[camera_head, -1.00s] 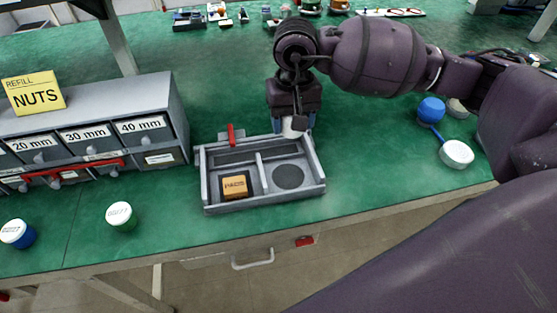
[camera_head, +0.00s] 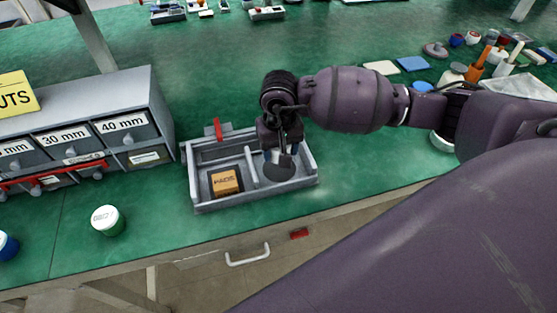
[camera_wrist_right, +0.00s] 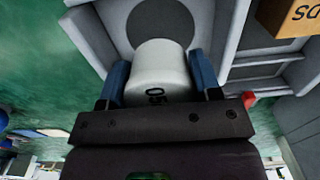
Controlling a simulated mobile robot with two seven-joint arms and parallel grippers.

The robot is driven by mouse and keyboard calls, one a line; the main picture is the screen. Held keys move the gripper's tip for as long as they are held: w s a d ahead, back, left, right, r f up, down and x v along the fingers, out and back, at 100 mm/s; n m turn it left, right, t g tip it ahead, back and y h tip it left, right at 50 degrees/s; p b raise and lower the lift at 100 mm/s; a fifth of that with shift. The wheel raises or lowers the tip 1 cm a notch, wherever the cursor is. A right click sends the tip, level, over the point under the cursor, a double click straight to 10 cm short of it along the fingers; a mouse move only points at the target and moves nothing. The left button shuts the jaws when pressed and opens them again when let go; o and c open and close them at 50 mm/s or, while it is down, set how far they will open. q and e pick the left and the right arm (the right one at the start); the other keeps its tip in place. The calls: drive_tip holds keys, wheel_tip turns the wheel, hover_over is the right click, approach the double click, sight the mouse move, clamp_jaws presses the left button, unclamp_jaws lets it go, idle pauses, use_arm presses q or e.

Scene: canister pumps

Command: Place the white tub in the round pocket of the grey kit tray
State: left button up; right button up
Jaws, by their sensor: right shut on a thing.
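The white tub (camera_wrist_right: 160,72), with dark lettering on its side, is gripped between the two blue fingertips of my right gripper (camera_wrist_right: 163,80). In the head view my right gripper (camera_head: 280,152) is over the right-hand part of the grey kit tray (camera_head: 248,197). The round pocket (camera_head: 284,174) is a dark disc there, partly behind the gripper. In the right wrist view the round pocket (camera_wrist_right: 160,20) shows just beyond the tub and is partly hidden by it. I cannot tell the tub's height above the tray floor. My left gripper is not in view.
An orange-brown PADS box (camera_head: 226,182) sits in the tray's left compartment. A red piece (camera_head: 218,128) stands at the tray's back wall. A grey drawer cabinet (camera_head: 110,130) is close on the left. A white-lidded green tub (camera_head: 108,220) stands at front left.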

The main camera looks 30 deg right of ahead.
drive_tip(key=shift+f, duration=2.4)
drive_tip(key=shift+f+b, duration=0.2)
drive_tip(key=shift+b, duration=0.2)
drive_tip(key=o, duration=0.9)
drive_tip(key=shift+o, duration=0.3)
drive_tip(key=shift+r, duration=0.1)
drive_tip(key=shift+r, duration=0.1)
